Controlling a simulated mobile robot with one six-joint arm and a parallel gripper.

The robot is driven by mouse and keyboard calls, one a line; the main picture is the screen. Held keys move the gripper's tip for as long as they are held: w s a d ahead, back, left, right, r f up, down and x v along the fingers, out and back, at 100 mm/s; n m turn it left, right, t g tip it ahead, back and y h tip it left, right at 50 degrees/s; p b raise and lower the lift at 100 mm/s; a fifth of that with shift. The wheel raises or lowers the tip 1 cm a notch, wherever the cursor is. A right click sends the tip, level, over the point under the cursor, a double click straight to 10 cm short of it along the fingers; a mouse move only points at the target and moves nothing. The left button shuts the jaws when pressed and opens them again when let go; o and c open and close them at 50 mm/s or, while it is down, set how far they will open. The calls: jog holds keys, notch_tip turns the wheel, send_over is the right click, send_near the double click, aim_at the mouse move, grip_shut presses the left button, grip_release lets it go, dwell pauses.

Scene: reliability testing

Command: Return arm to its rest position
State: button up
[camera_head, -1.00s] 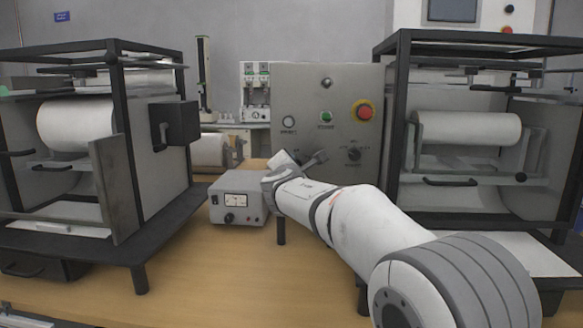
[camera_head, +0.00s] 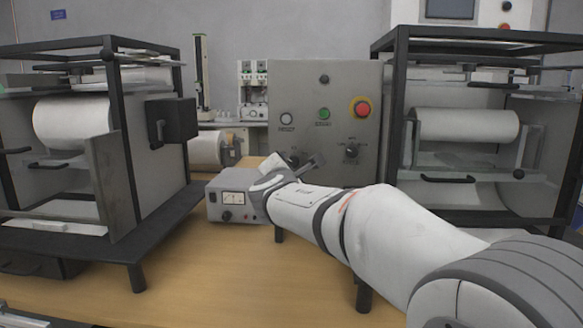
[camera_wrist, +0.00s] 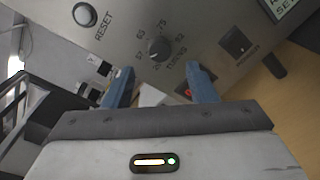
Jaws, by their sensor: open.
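My white arm (camera_head: 300,203) reaches from the lower right across the wooden table toward a grey control panel (camera_head: 300,90). My gripper is small and partly hidden by the wrist in the head view (camera_head: 309,165). In the wrist view my gripper (camera_wrist: 161,88) is open, with two blue fingertips apart and nothing held between them. A black knob with a numbered dial (camera_wrist: 158,50) shows beyond and between the fingertips. A round reset button (camera_wrist: 85,14) is at upper left.
A grey meter box (camera_head: 233,198) stands just left of my wrist. Framed roller machines stand left (camera_head: 72,125) and right (camera_head: 465,125). The panel carries a green button (camera_head: 323,114) and a red button (camera_head: 362,107). The front of the wooden table (camera_head: 230,275) is clear.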

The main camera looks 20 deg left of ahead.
jog(key=shift+s+d, duration=0.15)
jog(key=shift+s, duration=0.55)
jog(key=s+d+r+m+g+h+p, duration=0.1)
jog(key=s+d+m+g+h+p, duration=0.3)
jog(key=d, duration=0.6)
jog(key=d+m+g+h+p, duration=0.1)
jog(key=d+m+p, duration=0.45)
jog(key=d, duration=0.55)
jog(key=s+d+r+m+g+h+p, duration=0.1)
jog(key=s+d+m+g+h+p, duration=0.25)
jog(key=d, duration=0.65)
jog(key=s+d+f+m+g+y+p, duration=0.1)
jog(key=s+d+m+g+y+p, duration=0.1)
jog(key=s+m+p, duration=0.4)
jog(key=s+d+f+m+g+y+p, duration=0.1)
jog(key=s+d+m+g+y+p, duration=0.2)
jog(key=s, duration=1.4)
jog(key=d+m+g+p, duration=0.1)
jog(key=d+m+p, duration=0.2)
jog(key=m, duration=0.3)
jog(key=shift+d+f+m+p, duration=0.25)
jog(key=shift+d+m+p, duration=0.1)
jog(key=shift+p, duration=0.25)
